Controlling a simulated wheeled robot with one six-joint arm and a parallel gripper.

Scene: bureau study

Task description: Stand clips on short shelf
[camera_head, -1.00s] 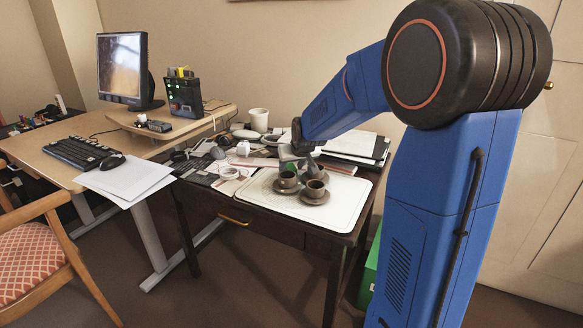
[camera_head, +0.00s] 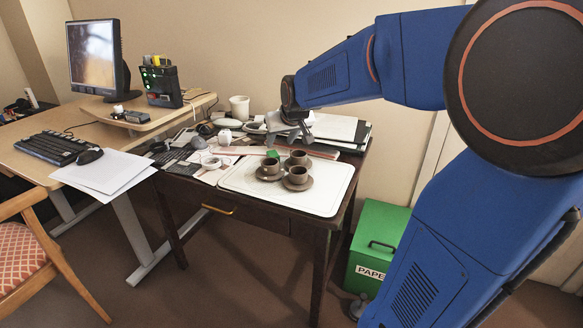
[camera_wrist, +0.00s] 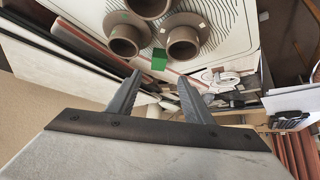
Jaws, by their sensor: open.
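My gripper (camera_wrist: 158,76) is open, with nothing between its fingers in the wrist view. In the head view my gripper (camera_head: 302,134) hangs just behind the brown cups, above the dark table. A small green piece (camera_head: 272,153) lies behind the left cup; the wrist view shows it (camera_wrist: 159,59) just beyond my fingertips, beside two cups. I cannot tell whether it is a clip, and no clips are clearly recognisable. A low raised wooden shelf (camera_head: 187,108) stands at the back of the desk, with small grey and white items (camera_head: 136,117) on its left part.
Several brown cups (camera_head: 297,175) on saucers crowd the white board (camera_head: 240,183). A white mug (camera_head: 239,107), papers and loose stationery fill the back and left of the table. A monitor (camera_head: 95,57) and a dark organiser (camera_head: 161,84) rise from the shelf. A green paper bin (camera_head: 378,243) stands right.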

